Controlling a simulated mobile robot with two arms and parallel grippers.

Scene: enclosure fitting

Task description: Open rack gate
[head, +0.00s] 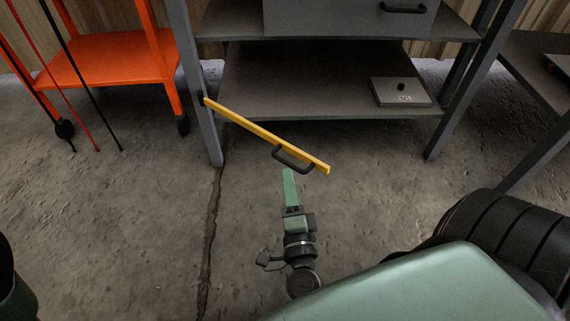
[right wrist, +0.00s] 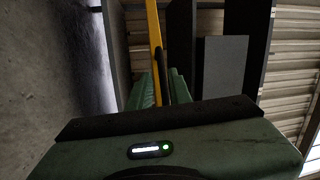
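The rack gate is a yellow bar (head: 255,130) attached at its left end to the rack's left post. It stands swung out from the rack at an angle, its free right end toward me. A dark handle (head: 290,158) sits on its near face, close to the free end. My left gripper is not in view.
The grey rack (head: 300,85) holds a flat grey box (head: 401,92) on its lower shelf and a larger grey case (head: 345,15) above. An orange frame (head: 110,58) with thin rods stands at the left. Another dark shelf is at the right. The concrete floor before the rack is clear.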

